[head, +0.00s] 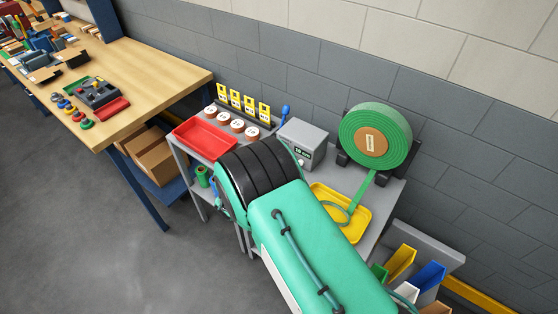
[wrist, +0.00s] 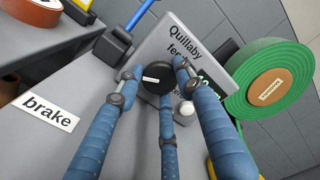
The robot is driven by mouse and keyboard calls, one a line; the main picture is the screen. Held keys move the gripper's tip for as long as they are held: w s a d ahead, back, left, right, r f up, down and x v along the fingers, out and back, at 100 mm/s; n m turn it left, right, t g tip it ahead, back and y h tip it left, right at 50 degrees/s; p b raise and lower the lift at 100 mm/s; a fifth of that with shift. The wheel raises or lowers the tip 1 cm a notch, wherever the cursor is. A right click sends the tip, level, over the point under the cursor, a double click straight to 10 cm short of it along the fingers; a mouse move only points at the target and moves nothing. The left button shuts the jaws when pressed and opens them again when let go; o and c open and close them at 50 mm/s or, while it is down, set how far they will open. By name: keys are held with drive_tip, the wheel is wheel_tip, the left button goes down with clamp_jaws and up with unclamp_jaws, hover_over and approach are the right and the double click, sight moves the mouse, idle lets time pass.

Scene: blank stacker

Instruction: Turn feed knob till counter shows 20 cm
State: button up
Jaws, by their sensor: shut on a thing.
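The grey feeder box (head: 297,133) stands on the grey bench, with a small dark counter (head: 303,152) on its front; its digits are too small to read surely. In the wrist view the box (wrist: 187,35) carries the partly hidden lettering "Quillaby fee...". The black feed knob (wrist: 158,72) has a pale mark on its face. My gripper (wrist: 154,84) has blue fingers closed around the knob; a white button (wrist: 184,108) is beside it. In the head view my arm hides the gripper and knob.
A large green tape roll (head: 350,130) stands right of the box; its strip runs down to a yellow tray (head: 322,193). A blue brake lever (wrist: 115,45) stands left of the box, near a "brake" label (wrist: 46,107). A red tray (head: 205,139) sits further left.

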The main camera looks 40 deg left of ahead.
drive_tip(key=shift+d+m+b, duration=0.15)
drive_tip(key=shift+m+b, duration=0.25)
drive_tip(key=shift+m, duration=0.5)
drive_tip(key=shift+f, duration=0.1)
drive_tip(key=o, duration=1.1)
drive_tip(key=shift+s, duration=0.75)
drive_tip(key=s, duration=1)
drive_tip(key=shift+s, duration=0.25)
